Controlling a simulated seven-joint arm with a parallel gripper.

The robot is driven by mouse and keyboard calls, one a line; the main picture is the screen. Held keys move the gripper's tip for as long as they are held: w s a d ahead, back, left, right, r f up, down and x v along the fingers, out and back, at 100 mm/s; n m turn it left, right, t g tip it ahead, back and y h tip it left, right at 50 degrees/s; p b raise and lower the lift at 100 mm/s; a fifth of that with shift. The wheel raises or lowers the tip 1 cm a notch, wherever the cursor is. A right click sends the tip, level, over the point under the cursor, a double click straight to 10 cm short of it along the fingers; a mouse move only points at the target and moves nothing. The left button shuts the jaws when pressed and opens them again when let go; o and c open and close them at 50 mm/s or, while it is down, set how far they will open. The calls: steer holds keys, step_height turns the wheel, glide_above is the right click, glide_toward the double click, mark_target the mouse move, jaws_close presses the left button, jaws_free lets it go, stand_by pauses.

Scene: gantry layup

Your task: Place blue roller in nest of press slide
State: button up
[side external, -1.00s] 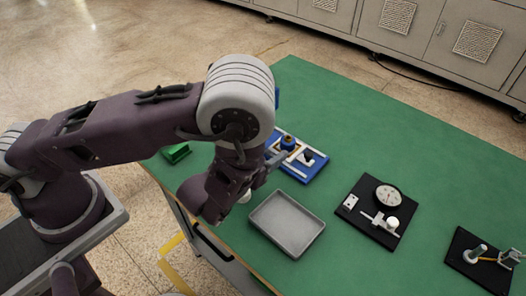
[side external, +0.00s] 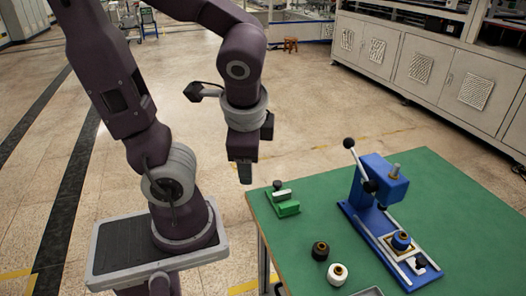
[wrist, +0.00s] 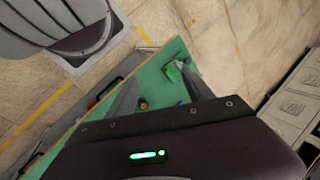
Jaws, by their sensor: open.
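The press lever with black knobs is raised. My gripper (side external: 245,172) is open and empty, pointing down beyond the table's left edge, well away from the roller. In the wrist view the fingers (wrist: 160,82) are spread apart, with the table far below between them.
A black roller (side external: 320,250) and a white roller (side external: 338,273) stand on the green table (side external: 460,200) left of the press. A green fixture (side external: 285,203) sits near the table's corner. Grey cabinets (side external: 430,70) stand behind. The table right of the press is clear.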

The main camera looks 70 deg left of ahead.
steer(key=d+r+n+t+h, duration=0.4)
steer(key=d+r, duration=0.1)
steer(key=d, duration=0.2)
steer(key=shift+w+d+r+n+h, duration=0.2)
steer(key=shift+r+n+h, duration=0.1)
steer(key=shift+r, duration=0.1)
steer(key=shift+a, duration=0.1)
stand_by(0.6)
